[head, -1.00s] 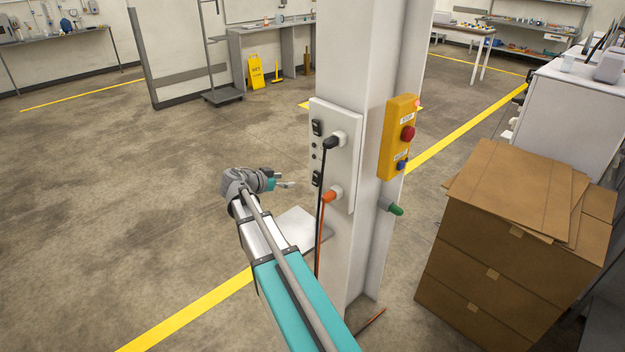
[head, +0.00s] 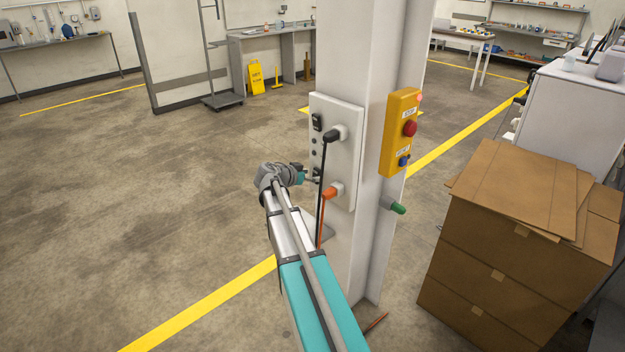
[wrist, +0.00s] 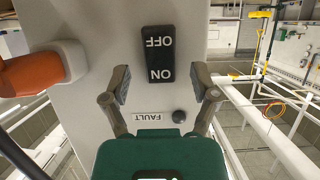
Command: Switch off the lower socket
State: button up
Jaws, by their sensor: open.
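The lower socket's black rocker switch (wrist: 160,54) is in the wrist view, with OFF and ON upside down in the picture. I cannot tell which end is pressed in. An orange plug (head: 332,191) sits in the lower socket, also at left in the wrist view (wrist: 32,74). The white panel (head: 345,110) is on a column. My gripper (wrist: 164,86) is open, its fingertips to either side near the switch's ON end; contact is unclear. In the head view my gripper (head: 308,180) is at the panel's lower left and partly hides this switch.
The upper socket has a black plug (head: 334,133) and its own switch (head: 317,122). A black cable hangs down past the lower switch. A yellow box with a red button (head: 410,129) is on the column's right face. Cardboard boxes (head: 500,240) stand at right. Floor at left is clear.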

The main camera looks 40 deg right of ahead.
jog(key=shift+d+f, duration=0.15)
jog(key=shift+d, duration=0.3)
jog(key=shift+c, duration=0.2)
